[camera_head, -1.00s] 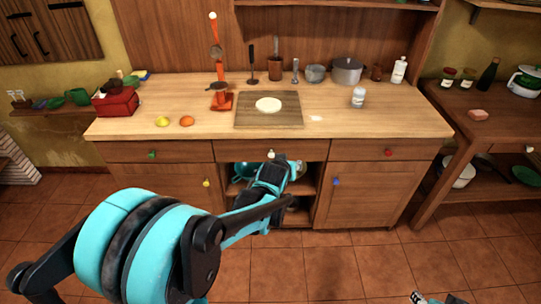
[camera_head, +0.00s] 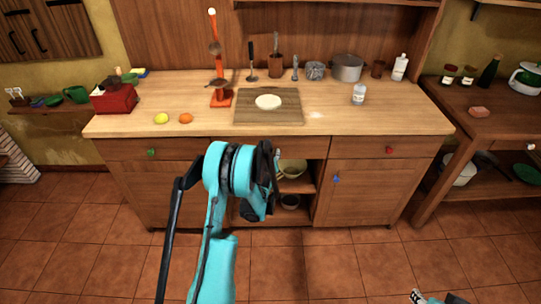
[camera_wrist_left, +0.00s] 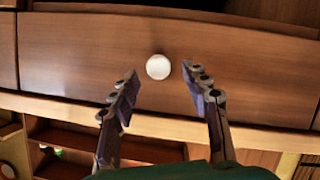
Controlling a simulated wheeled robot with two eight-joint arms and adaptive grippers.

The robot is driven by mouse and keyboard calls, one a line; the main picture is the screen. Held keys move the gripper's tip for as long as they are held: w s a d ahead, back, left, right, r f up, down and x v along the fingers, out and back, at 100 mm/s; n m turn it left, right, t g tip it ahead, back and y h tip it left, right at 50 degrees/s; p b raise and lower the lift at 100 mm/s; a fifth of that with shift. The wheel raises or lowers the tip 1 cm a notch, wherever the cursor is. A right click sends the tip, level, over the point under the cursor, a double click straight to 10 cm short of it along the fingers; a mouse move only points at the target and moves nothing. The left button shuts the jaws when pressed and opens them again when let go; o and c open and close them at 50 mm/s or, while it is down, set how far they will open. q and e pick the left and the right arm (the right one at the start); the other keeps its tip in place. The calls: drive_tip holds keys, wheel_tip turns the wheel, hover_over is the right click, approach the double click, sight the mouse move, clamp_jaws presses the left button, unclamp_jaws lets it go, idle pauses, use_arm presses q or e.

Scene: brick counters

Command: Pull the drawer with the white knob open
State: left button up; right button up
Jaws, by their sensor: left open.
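The white knob (camera_wrist_left: 158,67) sits on the wooden front of the middle drawer (camera_wrist_left: 80,50), which looks shut. In the head view this drawer front (camera_head: 305,148) shows to the right of my left arm, and the arm hides the knob. My left gripper (camera_wrist_left: 159,72) is open in the left wrist view. Its two fingers point at the drawer, with the knob between the fingertips as seen from the wrist. I cannot tell whether they touch it. A small teal and white part of my right arm (camera_head: 438,298) shows at the bottom edge; its jaws are unclear.
The open shelf below the drawer holds bowls (camera_head: 292,168). Nearby fronts carry a green knob (camera_head: 151,153), a red knob (camera_head: 390,149) and a blue knob (camera_head: 336,179). The floor in front is clear.

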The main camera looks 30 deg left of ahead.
use_arm(q)
drive_tip(key=shift+x, duration=1.25)
clamp_jaws()
